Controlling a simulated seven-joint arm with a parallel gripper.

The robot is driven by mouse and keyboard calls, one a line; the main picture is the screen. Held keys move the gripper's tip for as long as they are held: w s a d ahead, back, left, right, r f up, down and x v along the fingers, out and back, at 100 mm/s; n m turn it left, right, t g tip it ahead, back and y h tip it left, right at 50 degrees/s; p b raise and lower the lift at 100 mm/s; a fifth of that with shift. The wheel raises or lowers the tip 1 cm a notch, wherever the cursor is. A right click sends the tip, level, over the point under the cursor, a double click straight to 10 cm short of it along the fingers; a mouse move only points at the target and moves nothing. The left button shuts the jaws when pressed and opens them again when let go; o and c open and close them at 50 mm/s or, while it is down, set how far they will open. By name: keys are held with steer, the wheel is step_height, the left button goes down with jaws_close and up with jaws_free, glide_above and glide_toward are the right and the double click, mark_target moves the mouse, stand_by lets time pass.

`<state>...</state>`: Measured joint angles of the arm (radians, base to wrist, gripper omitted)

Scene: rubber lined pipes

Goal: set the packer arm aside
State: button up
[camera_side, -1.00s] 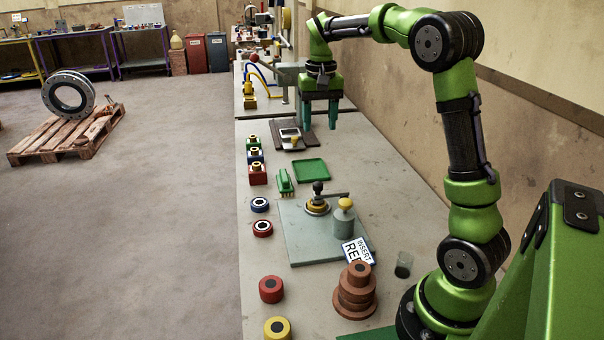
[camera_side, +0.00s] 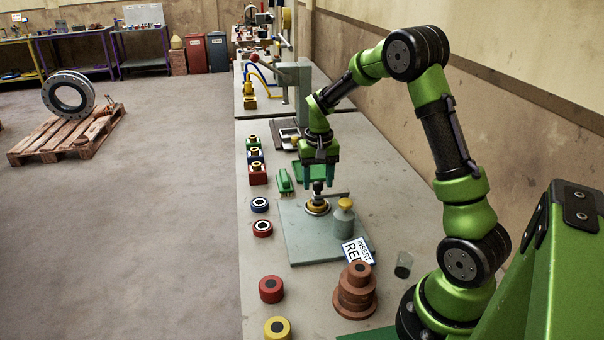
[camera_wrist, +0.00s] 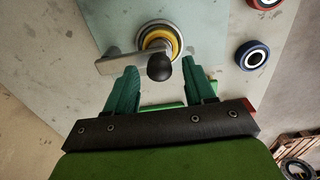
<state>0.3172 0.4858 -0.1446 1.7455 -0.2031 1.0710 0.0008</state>
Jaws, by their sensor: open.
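The packer arm (camera_wrist: 118,63) is a grey metal bar with a black knob (camera_wrist: 159,68), lying across a yellow ring in a metal seat (camera_side: 317,207) on the grey-blue plate (camera_side: 300,250). In the side view the knob stands up just below my gripper (camera_side: 320,182), which mostly hides the bar. My gripper points down and is open, with its green fingers apart. In the wrist view the knob lies between the tips of my gripper (camera_wrist: 155,80); I cannot tell whether either finger touches it.
A grey weight with a yellow knob (camera_side: 343,220) stands right of the seat. A sign (camera_side: 357,250) and stacked brown discs (camera_side: 354,292) are nearer. Blue (camera_side: 260,205) and red (camera_side: 263,228) rings lie left of the plate.

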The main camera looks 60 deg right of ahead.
steer(key=shift+f, duration=0.25)
jaws_close()
